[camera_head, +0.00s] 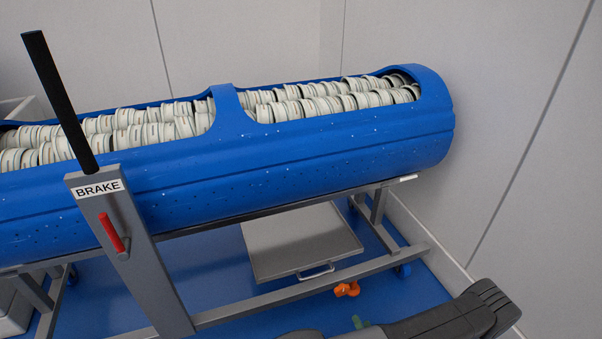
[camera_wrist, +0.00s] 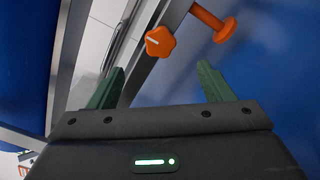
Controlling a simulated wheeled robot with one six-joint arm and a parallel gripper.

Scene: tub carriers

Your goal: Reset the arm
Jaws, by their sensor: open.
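My gripper (camera_wrist: 160,90) shows in the wrist view with its two green fingers spread wide and nothing between them. In the head view my dark arm reaches in from the bottom right, and a bit of a green finger (camera_head: 357,322) shows at the bottom edge. The rest of the gripper is cut off there. An orange knob (camera_wrist: 160,41) with an orange flanged piece beside it (camera_wrist: 217,25) lies beyond the fingertips, apart from them. The orange parts also show in the head view (camera_head: 346,289), by the lower frame rail.
A blue tub (camera_head: 330,155) full of pale round pieces lies on a grey wheeled frame (camera_head: 385,262). A post labelled BRAKE (camera_head: 118,225) carries a red handle (camera_head: 112,232) and a black bar. A grey tray (camera_head: 300,243) sits below. Walls close the back and right.

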